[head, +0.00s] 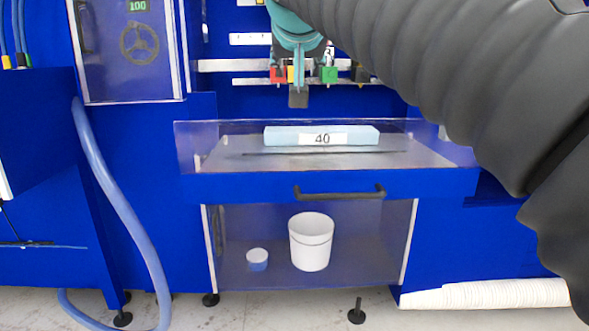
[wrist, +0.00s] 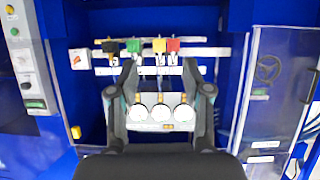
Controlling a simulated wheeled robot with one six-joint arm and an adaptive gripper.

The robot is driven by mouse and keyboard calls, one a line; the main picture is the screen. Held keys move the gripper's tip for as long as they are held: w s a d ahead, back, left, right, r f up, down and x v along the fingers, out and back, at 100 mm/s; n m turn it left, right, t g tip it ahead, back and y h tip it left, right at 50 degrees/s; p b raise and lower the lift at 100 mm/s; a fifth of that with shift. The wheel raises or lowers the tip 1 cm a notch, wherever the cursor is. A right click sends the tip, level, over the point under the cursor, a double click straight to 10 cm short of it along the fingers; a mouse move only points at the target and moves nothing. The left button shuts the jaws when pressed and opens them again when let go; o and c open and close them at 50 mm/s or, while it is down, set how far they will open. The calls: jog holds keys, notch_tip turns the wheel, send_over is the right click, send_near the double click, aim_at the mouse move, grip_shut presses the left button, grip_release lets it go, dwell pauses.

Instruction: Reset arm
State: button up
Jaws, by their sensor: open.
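My gripper (head: 298,97) shows at the top middle of the head view, in front of the back panel and above the metal work surface. In the wrist view my gripper (wrist: 160,80) has its two fingers spread apart with nothing between them. A light blue foam block (head: 365,135) with a "40" label lies on the metal work surface (head: 225,153), below my gripper and apart from it. My dark sleeved arm fills the upper right of the head view and hides what is behind it.
A clear guard (head: 187,150) and a black handle (head: 339,192) front the work surface. Below stand a white bucket (head: 311,243) and a small cup (head: 257,258). Coloured valves (wrist: 134,46) and round gauges (wrist: 161,113) face the wrist camera. A blue hose (head: 105,190) hangs left.

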jog(key=s+d+f+g, duration=0.2)
jog(key=s+d+f, duration=0.3)
jog(key=f, duration=0.8)
jog(key=s+d+f+g, duration=0.3)
jog(key=s+d+f, duration=0.2)
jog(key=s+f, duration=0.6)
jog(key=s+d+f+g, duration=0.2)
jog(key=s+f, duration=0.6)
jog(key=f, duration=0.9)
jog(key=d, duration=0.2)
jog(key=shift+s+d+f, duration=0.25)
jog(key=shift+s+d, duration=0.05)
jog(key=shift+d, duration=0.1)
